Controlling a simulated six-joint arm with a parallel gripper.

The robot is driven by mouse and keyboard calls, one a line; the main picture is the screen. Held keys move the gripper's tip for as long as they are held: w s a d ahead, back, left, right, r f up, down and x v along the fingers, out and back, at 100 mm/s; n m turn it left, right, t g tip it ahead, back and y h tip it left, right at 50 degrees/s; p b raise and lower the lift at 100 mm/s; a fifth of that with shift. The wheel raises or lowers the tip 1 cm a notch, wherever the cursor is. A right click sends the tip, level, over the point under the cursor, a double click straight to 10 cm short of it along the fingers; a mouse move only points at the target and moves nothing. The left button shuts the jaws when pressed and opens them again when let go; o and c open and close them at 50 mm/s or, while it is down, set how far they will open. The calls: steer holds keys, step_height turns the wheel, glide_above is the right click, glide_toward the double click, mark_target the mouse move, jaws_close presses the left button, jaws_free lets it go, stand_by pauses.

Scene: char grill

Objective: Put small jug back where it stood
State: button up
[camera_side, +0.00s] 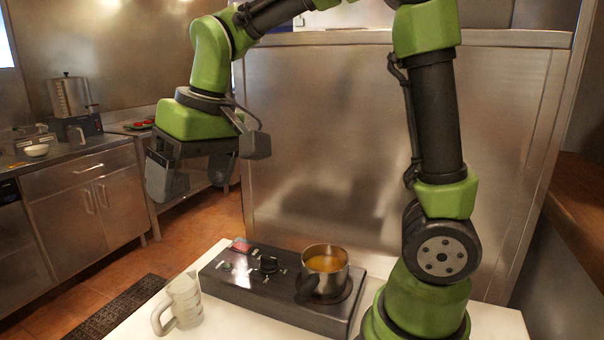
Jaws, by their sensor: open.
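The small jug (184,301) is a clear, measuring-type jug with a handle on its left. It stands on the white table at the front left, beside the hot plate, and appears slightly tilted in the picture. My gripper (192,183) is open and empty, high above the jug and apart from it.
A dark hot plate (238,296) with knobs lies right of the jug. A metal pot (325,271) with orange liquid and a dark handle stands on it. The white table (222,325) has bare room in front. A steel panel (320,150) rises behind.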

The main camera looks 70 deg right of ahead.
steer(key=s+d+r+m+t, duration=0.1)
steer(key=s+t, duration=0.3)
steer(key=s, duration=1.1)
steer(key=shift+r+m+y, duration=0.4)
steer(key=shift+r+m, duration=0.1)
steer(key=shift+m, duration=0.1)
